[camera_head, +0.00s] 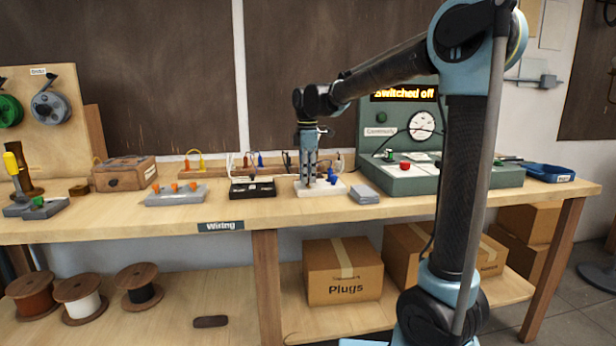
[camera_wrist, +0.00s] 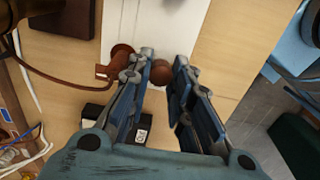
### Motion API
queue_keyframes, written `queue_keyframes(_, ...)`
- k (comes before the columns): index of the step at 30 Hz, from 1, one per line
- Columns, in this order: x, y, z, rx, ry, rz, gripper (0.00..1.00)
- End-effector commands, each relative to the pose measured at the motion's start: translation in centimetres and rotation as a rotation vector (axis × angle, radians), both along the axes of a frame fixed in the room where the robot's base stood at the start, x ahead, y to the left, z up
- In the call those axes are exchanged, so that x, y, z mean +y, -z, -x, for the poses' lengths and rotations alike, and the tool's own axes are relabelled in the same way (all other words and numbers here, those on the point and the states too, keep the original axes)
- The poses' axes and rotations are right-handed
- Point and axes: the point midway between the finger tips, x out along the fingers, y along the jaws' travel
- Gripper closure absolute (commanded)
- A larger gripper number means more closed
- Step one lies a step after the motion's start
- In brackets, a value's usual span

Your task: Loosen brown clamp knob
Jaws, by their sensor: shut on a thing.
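The brown clamp knob (camera_wrist: 160,72) is a small round knob between my fingertips in the wrist view, at the edge of a white block. The white block (camera_head: 308,191) stands on the workbench in the head view, and also shows in the wrist view (camera_wrist: 170,22). A brown fitting (camera_wrist: 121,58) with a brown wire lies just left of my left finger. My gripper (camera_wrist: 164,66) is shut on the knob. In the head view my gripper (camera_head: 308,180) points straight down over the white block and hides the knob.
A black box (camera_head: 252,187) stands just left of the white block, and a grey block (camera_head: 365,193) to its right. A green console (camera_head: 455,178) reading "Switched off" stands further right. A grey block with orange knobs (camera_head: 175,195) is at left. The front bench strip is clear.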

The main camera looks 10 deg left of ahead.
Motion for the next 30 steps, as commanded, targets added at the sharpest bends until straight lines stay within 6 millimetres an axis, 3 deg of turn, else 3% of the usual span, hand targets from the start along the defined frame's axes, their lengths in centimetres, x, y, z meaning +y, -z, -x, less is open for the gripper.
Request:
queue_keyframes(12, 0.0, -0.1, -0.4, -0.009, -0.004, 0.0, 1.0)
queue_keyframes(13, 0.0, -0.1, -0.4, -0.008, -0.004, 0.001, 0.76)
queue_keyframes(14, 0.0, -0.1, -0.4, -0.008, -0.004, 0.001, 0.71)
queue_keyframes(24, 0.0, -0.3, -0.1, -0.003, -0.005, 0.0, 0.71)
queue_keyframes(30, 0.0, -2.3, -0.1, -0.002, -0.005, 0.0, 0.71)
